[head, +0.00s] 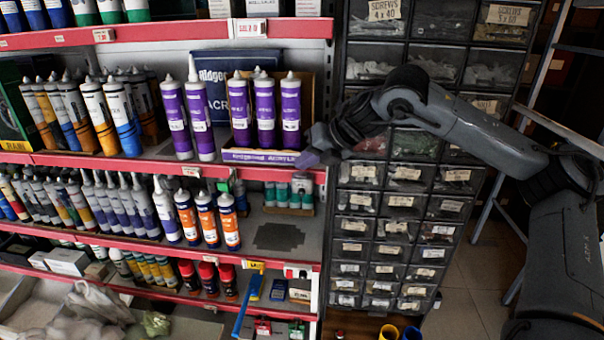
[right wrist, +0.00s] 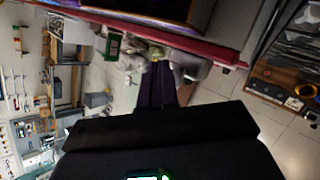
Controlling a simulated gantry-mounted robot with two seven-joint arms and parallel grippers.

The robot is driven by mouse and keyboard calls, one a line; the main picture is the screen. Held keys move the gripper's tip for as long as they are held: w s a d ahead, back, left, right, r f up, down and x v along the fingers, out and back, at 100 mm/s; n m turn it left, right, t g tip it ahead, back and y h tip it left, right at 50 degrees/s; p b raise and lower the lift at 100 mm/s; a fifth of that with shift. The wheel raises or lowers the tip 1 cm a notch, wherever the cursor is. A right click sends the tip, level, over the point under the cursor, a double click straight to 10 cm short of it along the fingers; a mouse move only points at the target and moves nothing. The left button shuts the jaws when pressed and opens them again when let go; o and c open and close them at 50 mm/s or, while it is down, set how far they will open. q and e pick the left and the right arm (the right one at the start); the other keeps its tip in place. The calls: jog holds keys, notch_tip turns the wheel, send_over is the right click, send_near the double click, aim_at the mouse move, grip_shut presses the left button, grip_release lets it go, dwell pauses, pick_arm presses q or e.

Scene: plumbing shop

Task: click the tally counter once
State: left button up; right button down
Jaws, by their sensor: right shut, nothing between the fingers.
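I cannot make out a tally counter for certain in either view. My right gripper (head: 308,158) is at the right end of the middle shelf, in front of the upright between the shelves and the drawer cabinet. Its dark fingers (right wrist: 155,88) are together in the right wrist view, with nothing seen between them. It is just right of the box of purple tubes (head: 265,156); whether it touches anything is not clear. My left gripper is not in view.
Red-edged shelves (head: 150,164) hold rows of tubes and cartridges on the left. A cabinet of small labelled drawers (head: 402,200) stands behind my right arm. A grey mat (head: 279,237) lies on a bare part of the lower shelf. Tiled floor (head: 470,280) is clear at right.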

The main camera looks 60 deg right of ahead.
jog(key=shift+f, duration=0.25)
dwell(0.3)
jog(key=shift+f+b, duration=0.3)
jog(key=shift+b, duration=0.2)
jog(key=shift+r, duration=0.1)
jog(key=shift+r+p, duration=0.55)
jog(key=shift+p, duration=0.1)
jog(key=shift+r+p, duration=0.3)
jog(key=shift+r, duration=0.05)
